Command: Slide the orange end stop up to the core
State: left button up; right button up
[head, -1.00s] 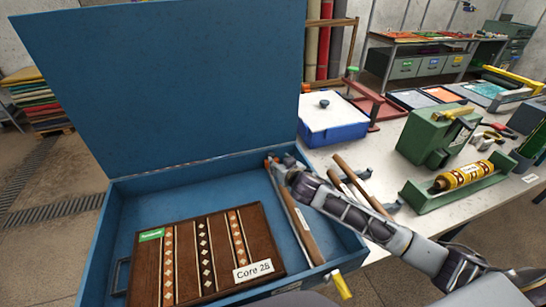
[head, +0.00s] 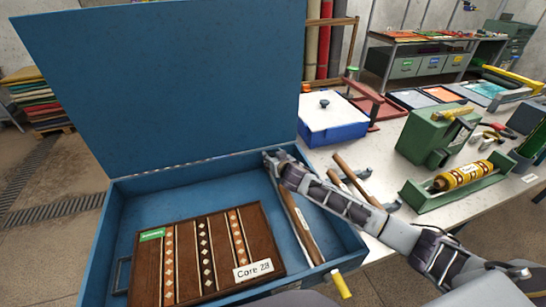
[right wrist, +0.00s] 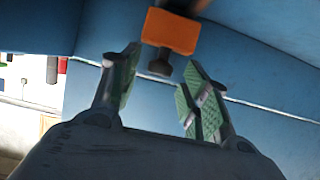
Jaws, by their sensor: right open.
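The orange end stop (right wrist: 170,31) shows at the top of the right wrist view, with a dark knob below it. It lies just beyond my right gripper (right wrist: 160,80), which is open with nothing between its green pads. In the head view my right gripper (head: 273,158) is at the back right corner of the blue box and hides the end stop. My left gripper is not in view.
The blue box (head: 110,232) has its lid raised. To the right, a yellow roll (head: 462,174) rests in a green cradle, beside a green machine (head: 420,140). A blue-and-white container (head: 332,120) stands behind.

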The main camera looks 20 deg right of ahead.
jog(key=shift+w+f, duration=0.2)
jog(key=shift+w, duration=0.3)
grip_shut()
